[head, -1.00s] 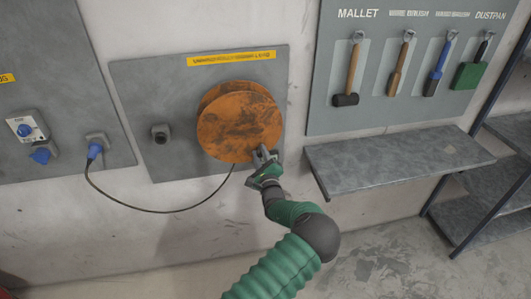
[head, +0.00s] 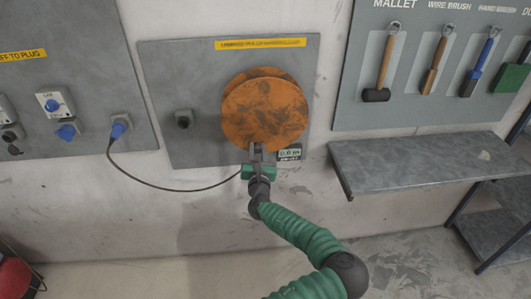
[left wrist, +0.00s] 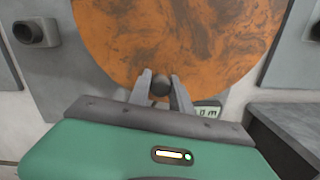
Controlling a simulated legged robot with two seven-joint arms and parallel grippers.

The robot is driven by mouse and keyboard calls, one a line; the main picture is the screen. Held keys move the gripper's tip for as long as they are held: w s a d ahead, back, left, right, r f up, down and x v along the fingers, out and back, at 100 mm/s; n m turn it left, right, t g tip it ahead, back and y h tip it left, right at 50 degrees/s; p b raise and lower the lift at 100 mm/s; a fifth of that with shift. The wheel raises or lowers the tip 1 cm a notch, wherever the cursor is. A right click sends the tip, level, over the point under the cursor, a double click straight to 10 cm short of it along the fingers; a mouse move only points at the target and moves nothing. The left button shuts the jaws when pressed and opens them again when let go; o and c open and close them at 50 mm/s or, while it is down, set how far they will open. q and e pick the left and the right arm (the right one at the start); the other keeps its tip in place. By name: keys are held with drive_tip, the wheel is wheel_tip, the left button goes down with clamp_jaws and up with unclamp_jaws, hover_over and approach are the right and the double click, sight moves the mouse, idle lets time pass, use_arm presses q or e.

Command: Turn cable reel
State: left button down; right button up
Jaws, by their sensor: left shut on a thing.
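The cable reel (head: 264,112) is an orange-brown stained disc on a grey wall panel. Its face also fills the upper part of the left wrist view (left wrist: 180,40). My left gripper (head: 257,152) is at the bottom edge of the disc. In the left wrist view its two fingers (left wrist: 160,90) are shut on a small dark round handle (left wrist: 160,86) near the disc's lower rim. A black cable (head: 180,189) sags from a blue plug (head: 118,129) at the left toward the reel's underside; its end there is hidden by my gripper. My right gripper is not in view.
A small display (head: 289,153) sits right of my gripper; its digits are hard to read. A dark round socket (head: 184,119) is left of the reel. A grey shelf (head: 420,163) and a tool board (head: 350,105) are at the right. The wall below the reel is clear.

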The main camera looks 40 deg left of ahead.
sight(239, 132)
use_arm(q)
drive_tip(key=s+a+m, duration=0.1)
drive_tip(key=m, duration=0.1)
drive_tip(key=s+a+r+m, duration=0.2)
drive_tip(key=m, duration=0.1)
drive_tip(key=shift+s+r+m, duration=0.2)
drive_tip(key=shift+s+m, duration=0.05)
drive_tip(key=shift+m, duration=0.05)
drive_tip(key=shift+s+a+r+m+p, duration=0.2)
drive_tip(key=shift+r+m+p, duration=0.05)
drive_tip(key=shift+r+m, duration=0.3)
drive_tip(key=shift+s+a+r+m+p, duration=0.15)
drive_tip(key=shift+s+r+m+p, duration=0.2)
drive_tip(key=shift+m, duration=0.3)
drive_tip(key=shift+s+a+r+m+p, duration=0.1)
drive_tip(key=shift+a+r+m+p, duration=0.1)
drive_tip(key=shift+r+m, duration=0.4)
drive_tip(key=c, duration=1.2)
unclamp_jaws()
